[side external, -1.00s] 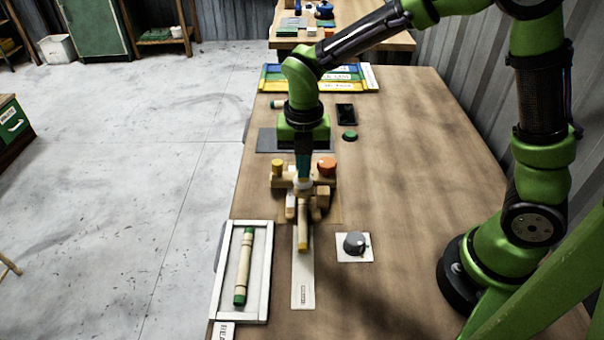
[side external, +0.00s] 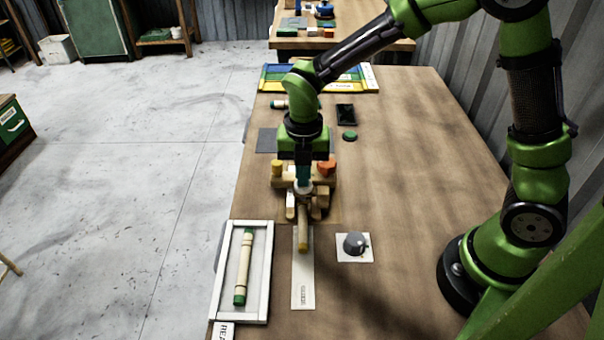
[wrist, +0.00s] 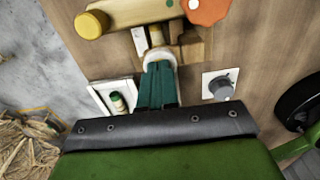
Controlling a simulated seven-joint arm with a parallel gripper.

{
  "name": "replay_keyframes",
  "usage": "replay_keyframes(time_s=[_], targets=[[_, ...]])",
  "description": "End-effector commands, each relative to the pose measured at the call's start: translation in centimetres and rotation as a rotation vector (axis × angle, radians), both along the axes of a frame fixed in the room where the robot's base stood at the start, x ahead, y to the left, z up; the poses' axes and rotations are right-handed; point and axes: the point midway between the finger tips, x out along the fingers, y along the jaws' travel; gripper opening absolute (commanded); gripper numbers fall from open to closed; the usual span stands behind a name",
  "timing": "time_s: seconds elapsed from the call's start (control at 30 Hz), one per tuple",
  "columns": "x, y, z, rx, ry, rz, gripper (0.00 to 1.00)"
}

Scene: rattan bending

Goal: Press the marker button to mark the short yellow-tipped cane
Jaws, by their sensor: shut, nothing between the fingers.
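The short yellow-tipped cane (side external: 303,226) lies in the wooden bending fixture (side external: 322,202), its yellow end toward the camera over a pale strip. My gripper (side external: 303,181) is shut and empty, pointing down over the fixture. Its teal fingers also show in the wrist view (wrist: 157,72). Their tips are at a whitish round part (wrist: 159,56) on the fixture; I cannot tell if this is the marker button or whether they touch it. The fixture has an orange knob (side external: 327,166) and a yellow-ended peg (side external: 277,168). The fingers hide part of the fixture.
A white-framed tray (side external: 265,279) at front left holds a green-tipped cane (side external: 243,266). A grey knob on a white plate (side external: 355,244) stands right of the pale strip (side external: 302,290). A dark phone-like slab (side external: 346,114) and a green disc (side external: 349,136) lie behind. The table's right side is clear.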

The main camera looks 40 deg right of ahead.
Motion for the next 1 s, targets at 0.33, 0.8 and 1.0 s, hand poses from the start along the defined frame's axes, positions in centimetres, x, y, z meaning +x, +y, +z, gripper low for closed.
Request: replay_keyframes(time_s=[0.33,0.8,1.0], targets=[[0.0,-0.1,3.7,0.0,-0.003,0.0,0.0],[0.0,0.0,13.1,0.0,-0.003,0.001,0.0],[0.0,0.0,14.1,0.0,0.0,0.0,0.0]])
